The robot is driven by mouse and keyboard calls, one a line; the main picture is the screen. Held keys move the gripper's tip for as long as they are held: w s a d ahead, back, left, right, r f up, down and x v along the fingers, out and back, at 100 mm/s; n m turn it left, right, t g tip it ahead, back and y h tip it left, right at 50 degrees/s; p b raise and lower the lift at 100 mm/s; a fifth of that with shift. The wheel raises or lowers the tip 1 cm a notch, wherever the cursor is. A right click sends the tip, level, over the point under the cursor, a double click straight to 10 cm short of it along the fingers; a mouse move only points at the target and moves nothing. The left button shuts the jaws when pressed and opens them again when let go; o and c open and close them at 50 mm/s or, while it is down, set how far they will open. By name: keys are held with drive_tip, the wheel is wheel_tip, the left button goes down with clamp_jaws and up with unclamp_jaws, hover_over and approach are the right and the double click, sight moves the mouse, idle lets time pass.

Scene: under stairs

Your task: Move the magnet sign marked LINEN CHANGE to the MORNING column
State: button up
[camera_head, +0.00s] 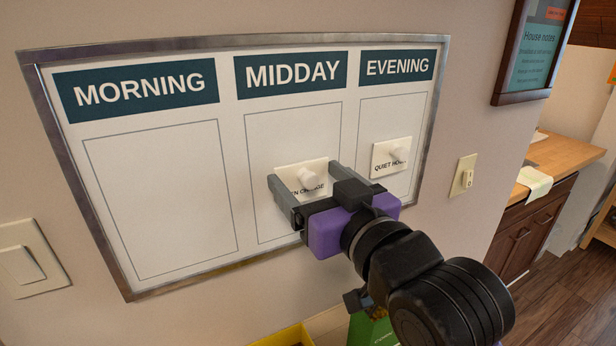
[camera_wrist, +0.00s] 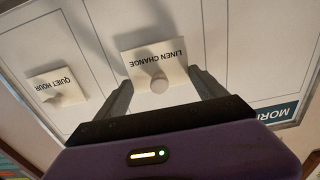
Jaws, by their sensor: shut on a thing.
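The LINEN CHANGE magnet sign (camera_head: 290,173) is a white plate with a round knob, in the MIDDAY column (camera_head: 292,125) of the board. In the head view a finger hides part of the lettering. The MORNING column (camera_head: 165,200) is an empty outlined box at the left of the board.
The QUIET HOUR sign (camera_head: 391,155), with its own knob, is in the EVENING column close right of my gripper. A raised metal frame (camera_head: 85,225) edges the board. Wall switches (camera_head: 30,262) (camera_head: 463,176) flank it. The board between my gripper and the MORNING column is clear.

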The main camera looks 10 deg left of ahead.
drive_tip(key=shift+v, duration=1.9)
